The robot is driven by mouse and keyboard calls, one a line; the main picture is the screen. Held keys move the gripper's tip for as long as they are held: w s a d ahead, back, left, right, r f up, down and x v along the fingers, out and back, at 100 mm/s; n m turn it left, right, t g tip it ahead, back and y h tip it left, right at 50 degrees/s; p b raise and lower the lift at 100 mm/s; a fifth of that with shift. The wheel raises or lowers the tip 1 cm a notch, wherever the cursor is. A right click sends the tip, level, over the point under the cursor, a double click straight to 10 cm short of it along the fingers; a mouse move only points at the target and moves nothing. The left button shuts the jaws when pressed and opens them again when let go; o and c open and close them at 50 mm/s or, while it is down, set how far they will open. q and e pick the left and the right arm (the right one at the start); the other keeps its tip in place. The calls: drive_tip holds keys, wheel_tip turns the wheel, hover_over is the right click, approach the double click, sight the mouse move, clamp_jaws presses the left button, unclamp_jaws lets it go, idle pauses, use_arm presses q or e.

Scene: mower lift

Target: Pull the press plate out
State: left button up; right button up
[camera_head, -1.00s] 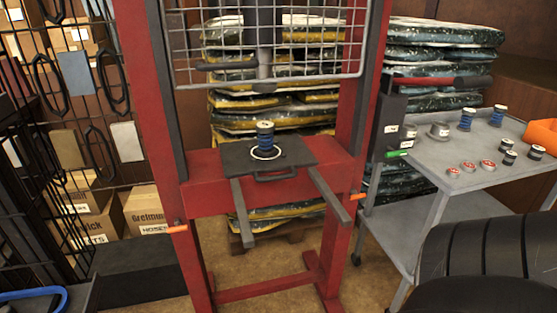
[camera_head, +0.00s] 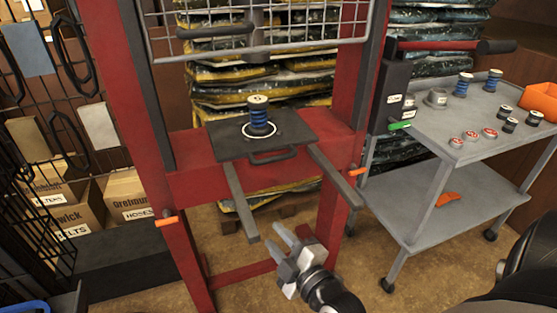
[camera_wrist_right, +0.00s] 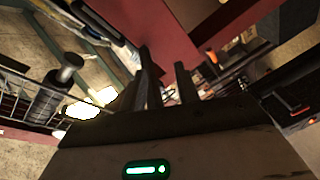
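The dark press plate (camera_head: 225,140) lies on the red press frame (camera_head: 190,185), across two grey rails (camera_head: 240,203) that stick out toward me. A dark handle (camera_head: 272,158) is on its front edge. A blue and black cylindrical part (camera_head: 258,115) stands upright on a white ring on the plate. My right gripper (camera_head: 290,238) is below and in front of the plate, between the rail ends, apart from the handle. Its two fingers are spread with nothing between them. The fingers also show in the right wrist view (camera_wrist_right: 165,80). My left gripper is out of view.
A wire guard (camera_head: 260,35) hangs above the plate. A grey trolley (camera_head: 440,185) with spools and small tins stands at the right. Shelves with boxes (camera_head: 130,200) are at the left. The floor before the press is clear.

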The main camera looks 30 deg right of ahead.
sight(277, 159)
drive_tip(key=w+d+r+n+t+h, duration=0.25)
drive_tip(key=d+r+h, duration=0.2)
drive_tip(key=d, duration=0.25)
drive_tip(key=shift+n, duration=0.25)
drive_tip(key=x, duration=0.9)
drive_tip(key=f+x, duration=0.1)
drive_tip(key=x, duration=0.4)
drive_tip(key=shift+w+d+r, duration=0.15)
drive_tip(key=shift+w+d, duration=0.1)
drive_tip(key=shift+w, duration=0.1)
drive_tip(key=shift+c, duration=0.3)
clamp_jaws()
